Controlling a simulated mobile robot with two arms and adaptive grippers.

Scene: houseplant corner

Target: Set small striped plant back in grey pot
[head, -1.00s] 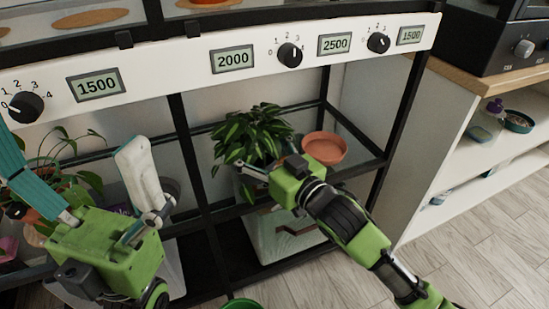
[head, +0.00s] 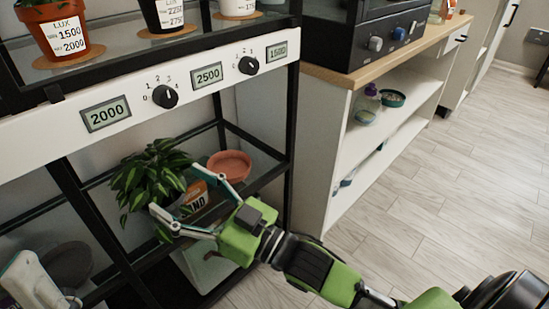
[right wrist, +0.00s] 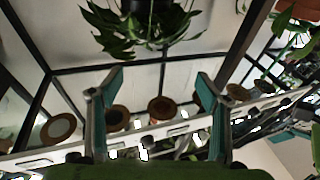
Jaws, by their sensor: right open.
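The small plant with striped green leaves (head: 150,180) stands at the rack's lower shelf. Its leaves also hang at the top of the right wrist view (right wrist: 140,30). A dark grey rounded thing (head: 70,262), perhaps a pot, is lower left. My right gripper (head: 176,190) is open and empty, its fingers pointing at the plant's right side. In the right wrist view its fingers (right wrist: 158,82) are wide apart, with nothing between them.
Black rack posts and the white dial panel (head: 200,75) frame the shelf. A white cabinet (head: 335,150) stands to the right, with clear floor beyond.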

